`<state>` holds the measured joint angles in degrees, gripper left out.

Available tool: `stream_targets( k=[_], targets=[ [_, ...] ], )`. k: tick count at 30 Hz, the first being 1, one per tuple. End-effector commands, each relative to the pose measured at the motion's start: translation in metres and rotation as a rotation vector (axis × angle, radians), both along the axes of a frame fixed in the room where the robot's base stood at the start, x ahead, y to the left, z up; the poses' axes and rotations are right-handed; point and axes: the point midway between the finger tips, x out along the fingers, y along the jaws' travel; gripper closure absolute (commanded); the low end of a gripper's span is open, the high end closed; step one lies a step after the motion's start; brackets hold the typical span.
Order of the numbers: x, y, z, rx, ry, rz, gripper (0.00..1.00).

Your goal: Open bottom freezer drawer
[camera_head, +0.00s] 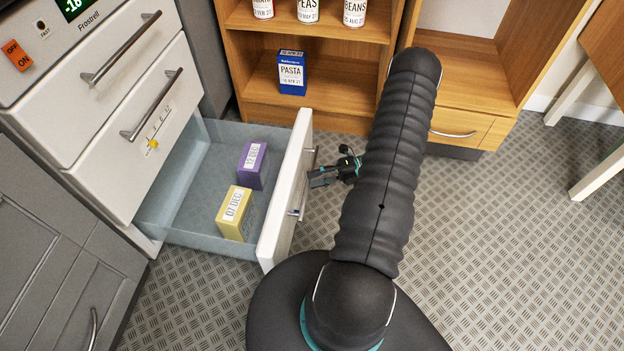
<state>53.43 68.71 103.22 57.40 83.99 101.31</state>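The freezer's bottom drawer (185,228) is pulled well out. Its white front panel (278,222) stands away from the cabinet, and its clear bin is visible. A purple box (251,166) and a yellow box (235,214) stand inside it. The drawer's metal handle (298,211) is on the outer face of the front, partly hidden by my gripper. My gripper (314,179) is at the handle, on the outer side of the front, partly behind my arm. Whether its fingers are closed around the handle cannot be made out.
Two upper freezer drawers (105,60) are shut, with bar handles. A grey cabinet (50,240) stands at the left. A wooden shelf (340,75) with cans and a blue pasta box (292,72) stands behind. A white-legged table (598,175) is at the right. Patterned floor is clear at the lower right.

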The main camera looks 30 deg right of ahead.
Motion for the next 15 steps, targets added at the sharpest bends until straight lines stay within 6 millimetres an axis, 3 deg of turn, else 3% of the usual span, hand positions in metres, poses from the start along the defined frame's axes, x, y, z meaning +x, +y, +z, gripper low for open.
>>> stream_targets(
  k=[9, 15],
  targets=[
    [-0.023, -0.059, 0.011, -0.002, -0.002, -0.003, 0.61],
    [-0.033, -0.084, 0.016, -0.002, -0.001, -0.003, 0.61]
  ],
)
